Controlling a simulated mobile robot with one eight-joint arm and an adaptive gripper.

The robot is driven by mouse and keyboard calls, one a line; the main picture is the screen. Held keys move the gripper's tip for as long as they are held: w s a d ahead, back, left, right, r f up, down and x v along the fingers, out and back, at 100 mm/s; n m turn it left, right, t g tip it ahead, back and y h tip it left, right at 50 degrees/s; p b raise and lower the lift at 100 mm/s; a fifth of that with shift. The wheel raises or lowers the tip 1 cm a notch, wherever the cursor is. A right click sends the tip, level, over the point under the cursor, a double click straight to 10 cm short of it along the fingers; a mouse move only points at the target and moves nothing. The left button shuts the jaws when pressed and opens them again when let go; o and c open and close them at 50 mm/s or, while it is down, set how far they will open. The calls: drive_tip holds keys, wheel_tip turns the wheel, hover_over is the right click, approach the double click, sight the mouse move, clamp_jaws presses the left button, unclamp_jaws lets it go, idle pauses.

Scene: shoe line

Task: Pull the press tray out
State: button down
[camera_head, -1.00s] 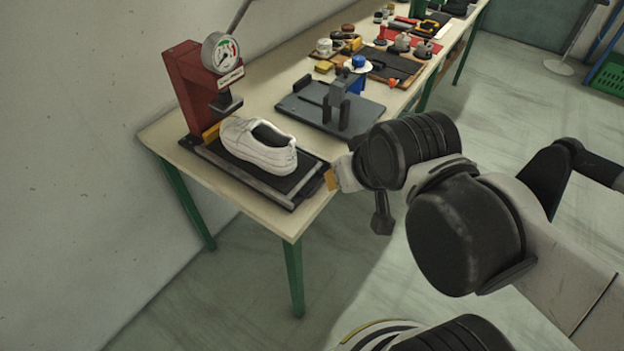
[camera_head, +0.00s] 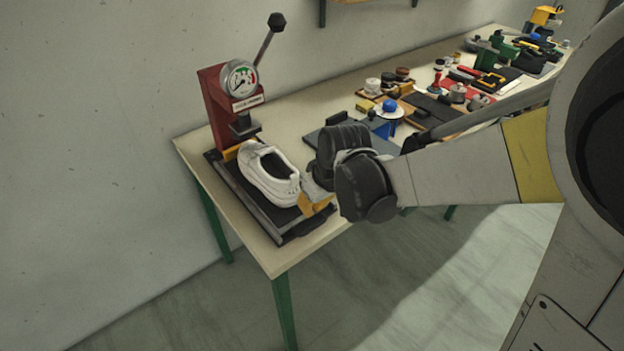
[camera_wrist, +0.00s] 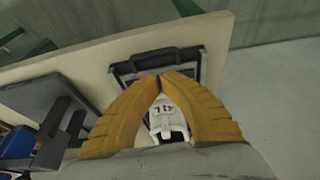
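The press tray (camera_head: 268,226) is a dark tray with metal side rails on the near end of the workbench. A white shoe (camera_head: 268,174) stands on it, below and in front of the red press (camera_head: 214,112). The tray's black front handle (camera_head: 309,228) faces the bench's near edge. It also shows in the wrist view (camera_wrist: 152,58), just beyond my fingertips. My gripper (camera_head: 316,207) is by the tray's front right part, close to the shoe. In the wrist view its yellow fingers (camera_wrist: 160,78) meet at the tips, with nothing visible between the tips. The shoe's heel (camera_wrist: 166,118) shows between the fingers.
The press has a dial gauge (camera_head: 240,78) and a raised lever (camera_head: 268,40). A dark plate fixture (camera_head: 318,134) lies behind my gripper on the bench. Several tools and jars (camera_head: 440,95) fill the bench farther right. The floor before the bench is clear.

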sight(304, 223)
drive_tip(key=b+x, duration=0.3)
drive_tip(key=x, duration=0.5)
drive_tip(key=shift+d+r, duration=0.1)
drive_tip(key=s+d, duration=0.6)
drive_tip(key=s, duration=0.3)
